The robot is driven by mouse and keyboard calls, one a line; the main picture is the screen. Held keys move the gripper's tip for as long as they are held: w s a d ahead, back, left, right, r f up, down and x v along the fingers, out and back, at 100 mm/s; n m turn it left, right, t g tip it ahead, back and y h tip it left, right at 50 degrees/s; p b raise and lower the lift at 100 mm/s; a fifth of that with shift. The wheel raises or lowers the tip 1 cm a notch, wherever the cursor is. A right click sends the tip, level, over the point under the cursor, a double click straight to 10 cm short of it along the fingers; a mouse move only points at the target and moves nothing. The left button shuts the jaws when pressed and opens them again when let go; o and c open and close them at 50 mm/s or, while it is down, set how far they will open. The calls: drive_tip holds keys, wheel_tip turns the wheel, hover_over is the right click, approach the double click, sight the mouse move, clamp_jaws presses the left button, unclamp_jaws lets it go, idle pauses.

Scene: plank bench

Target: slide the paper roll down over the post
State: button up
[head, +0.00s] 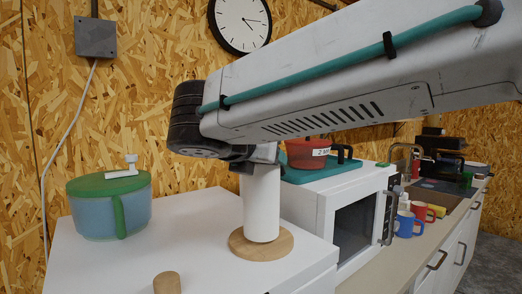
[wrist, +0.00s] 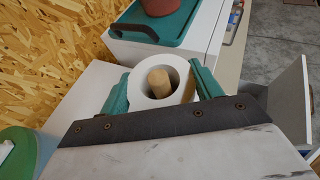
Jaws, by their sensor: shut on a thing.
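The white paper roll (head: 262,205) is upright in the head view, over the round wooden base (head: 240,250) of the post. Its lower end appears to be at the base, but I cannot tell whether it touches. In the wrist view the roll (wrist: 183,82) shows from above as a ring, and the top of the wooden post (wrist: 158,82) shows inside its hole. My gripper (head: 262,160) is at the roll's upper end. In the wrist view the teal fingers of my gripper (wrist: 160,88) are shut on the roll from both sides. The post's lower part is hidden inside the roll.
A blue-green pot with a green lid (head: 108,205) stands at the left. A short wooden peg (head: 167,283) is in front. A white microwave (head: 345,215) stands right of the roll, bearing a teal tray (head: 310,174) and a red pot (head: 308,153). Mugs (head: 405,222) stand farther right.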

drive_tip(key=shift+f, duration=0.3)
drive_tip(key=o, duration=1.5)
drive_tip(key=shift+o, duration=0.2)
drive_tip(key=shift+s, duration=0.1)
drive_tip(key=v, duration=0.7)
drive_tip(key=shift+s+r, duration=0.2)
drive_tip(key=shift+s, duration=0.1)
drive_tip(key=shift+a, duration=0.15)
